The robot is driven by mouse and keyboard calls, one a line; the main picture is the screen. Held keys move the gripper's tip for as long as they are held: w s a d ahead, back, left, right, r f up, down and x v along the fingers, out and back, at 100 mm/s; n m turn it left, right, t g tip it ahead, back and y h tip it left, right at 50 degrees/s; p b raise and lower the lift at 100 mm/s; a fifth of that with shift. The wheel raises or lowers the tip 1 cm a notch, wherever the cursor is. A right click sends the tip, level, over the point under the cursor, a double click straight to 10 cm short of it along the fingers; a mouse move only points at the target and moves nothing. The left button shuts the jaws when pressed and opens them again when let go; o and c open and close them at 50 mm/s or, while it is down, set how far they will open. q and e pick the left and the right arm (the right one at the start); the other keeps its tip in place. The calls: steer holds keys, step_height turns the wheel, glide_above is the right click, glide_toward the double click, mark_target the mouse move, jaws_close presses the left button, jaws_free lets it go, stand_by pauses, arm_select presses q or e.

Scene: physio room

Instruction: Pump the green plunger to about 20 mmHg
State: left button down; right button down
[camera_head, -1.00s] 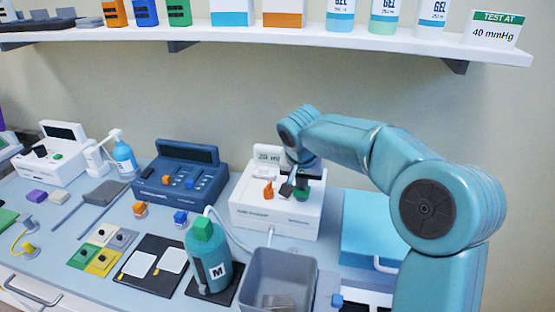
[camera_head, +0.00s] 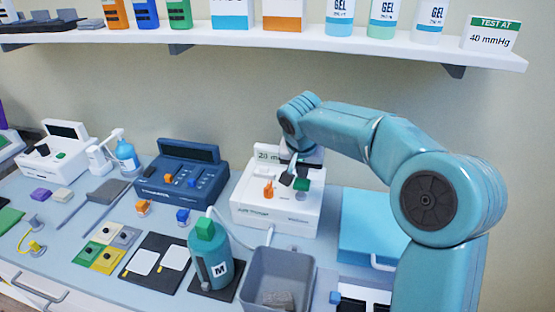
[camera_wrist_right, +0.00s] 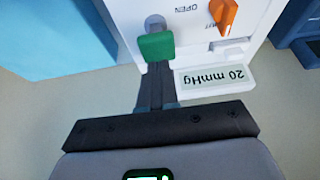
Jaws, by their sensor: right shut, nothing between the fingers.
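The white pump unit (camera_head: 268,211) stands on the bench below the shelf. Its green plunger (camera_head: 302,185) shows beside the fingers of my right gripper (camera_head: 287,180); the plunger is large in the right wrist view (camera_wrist_right: 157,46). My right gripper (camera_wrist_right: 156,92) is shut and empty, its tips beside or just over the green knob; contact cannot be told. The unit's display (camera_wrist_right: 222,80) reads 20 mmHg, upside down in the wrist view and partly hidden in the head view. An orange lever (camera_wrist_right: 223,15) sits near the word OPEN. My left gripper is out of view.
A grey bin (camera_head: 278,275) and a green bottle marked M (camera_head: 212,262) stand in front of the unit. A light-blue case (camera_head: 368,232) lies to its right, a dark-blue device (camera_head: 183,179) to its left. A sign above (camera_head: 491,34) reads TEST AT 40 mmHg.

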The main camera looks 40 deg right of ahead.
steer(key=shift+r, duration=0.15)
step_height(320, 180, up, 5)
steer(key=p, duration=0.4)
